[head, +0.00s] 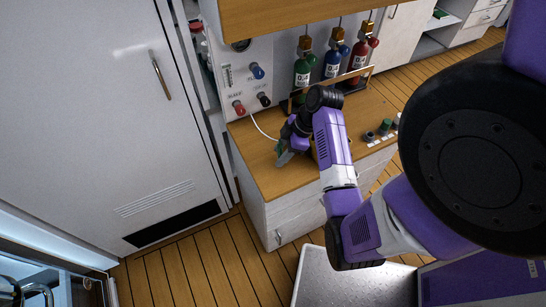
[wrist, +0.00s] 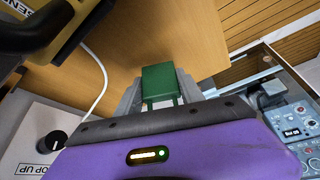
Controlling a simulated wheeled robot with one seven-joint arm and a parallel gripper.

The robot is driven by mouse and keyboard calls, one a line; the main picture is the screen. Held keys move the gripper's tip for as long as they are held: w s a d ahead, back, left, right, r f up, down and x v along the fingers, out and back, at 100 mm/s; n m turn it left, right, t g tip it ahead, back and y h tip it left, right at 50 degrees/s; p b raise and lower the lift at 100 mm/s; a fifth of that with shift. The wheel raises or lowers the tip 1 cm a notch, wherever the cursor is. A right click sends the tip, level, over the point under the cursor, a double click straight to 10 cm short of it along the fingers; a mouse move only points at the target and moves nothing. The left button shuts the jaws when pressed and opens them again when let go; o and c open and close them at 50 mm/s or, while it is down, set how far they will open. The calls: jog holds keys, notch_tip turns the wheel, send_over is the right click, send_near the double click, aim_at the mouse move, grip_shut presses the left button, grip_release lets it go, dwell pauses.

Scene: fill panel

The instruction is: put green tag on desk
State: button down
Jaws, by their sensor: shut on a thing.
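The green tag (wrist: 160,82) is between the two grey fingers of my gripper (wrist: 162,98) in the wrist view. The gripper is shut on it. In the head view my gripper (head: 285,156) is low over the left part of the wooden desk top (head: 262,174), and the tag shows only as a small dull green patch. The desk top (wrist: 190,35) also fills the upper middle of the wrist view. I cannot tell whether the tag touches the desk. My forearm hides part of the desk to the right of the gripper.
Green (head: 302,70), blue (head: 333,62) and red (head: 360,58) bottles stand at the desk's back behind a wooden rail. A panel with knobs (head: 257,72) is at back left. A white cable (head: 262,128) runs onto the desk. Small caps (head: 386,127) sit at the right.

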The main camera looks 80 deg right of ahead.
jog(key=shift+f, duration=0.75)
jog(key=shift+r, duration=0.1)
jog(key=shift+s, duration=0.1)
jog(key=c, duration=0.7)
grip_release()
jog(key=shift+c, duration=0.2)
